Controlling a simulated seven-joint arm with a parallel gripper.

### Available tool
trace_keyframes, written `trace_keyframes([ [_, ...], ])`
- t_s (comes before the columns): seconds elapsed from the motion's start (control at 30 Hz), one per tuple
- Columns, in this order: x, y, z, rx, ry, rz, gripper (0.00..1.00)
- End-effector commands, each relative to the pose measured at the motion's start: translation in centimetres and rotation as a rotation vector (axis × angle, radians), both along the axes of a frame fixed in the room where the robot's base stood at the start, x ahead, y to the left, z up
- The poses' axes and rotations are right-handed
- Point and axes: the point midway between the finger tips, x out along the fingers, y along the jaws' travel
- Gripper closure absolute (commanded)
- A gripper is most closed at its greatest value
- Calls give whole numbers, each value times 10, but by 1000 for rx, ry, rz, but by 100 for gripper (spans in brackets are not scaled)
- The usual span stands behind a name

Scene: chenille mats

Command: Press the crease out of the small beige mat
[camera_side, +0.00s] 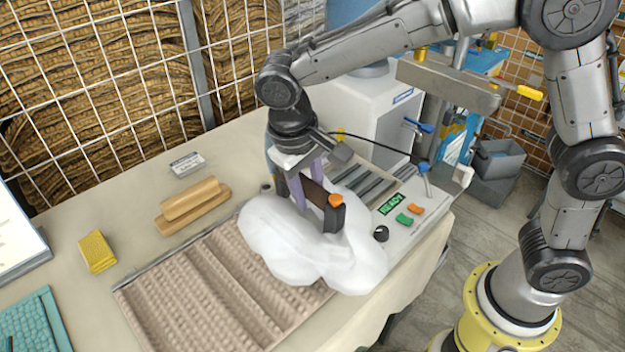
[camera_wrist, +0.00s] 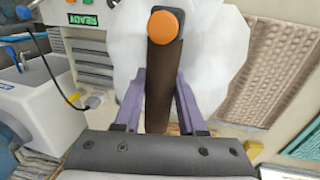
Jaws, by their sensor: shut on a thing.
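The small beige mat (camera_side: 190,300) lies flat-side up on the table, with raised ribs and wide dark lengthwise bands; it also shows at the right in the wrist view (camera_wrist: 285,60). My gripper (camera_side: 308,190) is shut on a dark brown handle (camera_wrist: 160,85) with an orange button (camera_side: 336,200) on its black end. Purple fingers sit on both sides of the handle. A large white steam-like cloud (camera_side: 275,245) surrounds the handle's underside and covers the mat's right end. The tool's base is hidden, so I cannot tell whether it touches the mat.
A wooden block with a rounded grip (camera_side: 190,203), a yellow pad (camera_side: 97,252) and a label card (camera_side: 187,165) lie left of my gripper. A panel with a green READY display (camera_side: 391,204), buttons and a black knob (camera_side: 381,233) is at the right. A teal mat (camera_side: 35,322) is lower left.

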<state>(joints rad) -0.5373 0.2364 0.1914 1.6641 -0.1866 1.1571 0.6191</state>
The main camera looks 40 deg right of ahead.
Motion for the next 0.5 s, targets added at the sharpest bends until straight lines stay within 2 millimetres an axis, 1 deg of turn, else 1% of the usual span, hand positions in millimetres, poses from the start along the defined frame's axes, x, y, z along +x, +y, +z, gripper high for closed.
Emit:
trace_keyframes([
  [0.5,1,0,-40,2,-4,-2,100],
])
